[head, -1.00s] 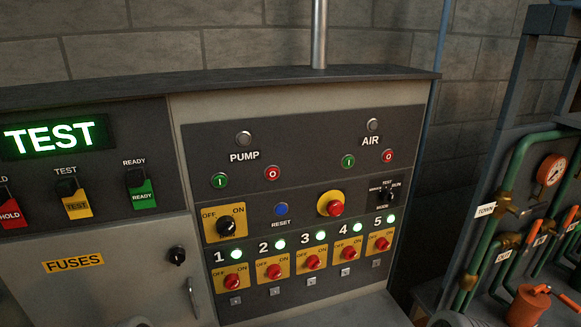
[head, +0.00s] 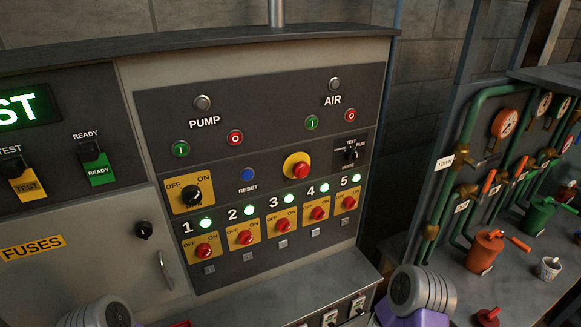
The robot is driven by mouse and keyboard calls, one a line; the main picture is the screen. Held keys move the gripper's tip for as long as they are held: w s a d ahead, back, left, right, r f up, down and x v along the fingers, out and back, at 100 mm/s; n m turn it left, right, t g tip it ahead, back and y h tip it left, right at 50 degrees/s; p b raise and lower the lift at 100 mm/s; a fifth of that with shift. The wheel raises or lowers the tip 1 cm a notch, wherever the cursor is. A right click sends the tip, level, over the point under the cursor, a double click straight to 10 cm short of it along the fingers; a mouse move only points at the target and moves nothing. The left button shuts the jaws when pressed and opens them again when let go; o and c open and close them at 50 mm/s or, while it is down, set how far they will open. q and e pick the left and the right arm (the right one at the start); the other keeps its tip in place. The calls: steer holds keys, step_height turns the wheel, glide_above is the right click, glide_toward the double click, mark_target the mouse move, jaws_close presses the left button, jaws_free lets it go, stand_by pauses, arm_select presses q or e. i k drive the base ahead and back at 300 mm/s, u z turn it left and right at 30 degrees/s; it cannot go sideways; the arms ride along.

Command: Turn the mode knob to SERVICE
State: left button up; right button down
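The mode knob (head: 350,154) is a small black knob at the right end of the grey control panel, beneath the AIR buttons. Grey ribbed parts of my arms show at the bottom edge, one at the lower left and one at the lower right. No gripper fingers show, and nothing touches the knob.
A red mushroom button on a yellow base (head: 298,166) is left of the knob. Numbered red switches (head: 283,225) with green lamps run below. A grey ledge (head: 345,275) juts out under the panel. Green pipes with gauges (head: 505,123) stand at the right.

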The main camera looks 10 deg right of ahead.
mark_target(351, 155)
steer(key=k, duration=0.6)
steer(key=z, duration=0.6)
steer(key=i, duration=0.95)
steer(key=u, duration=0.55)
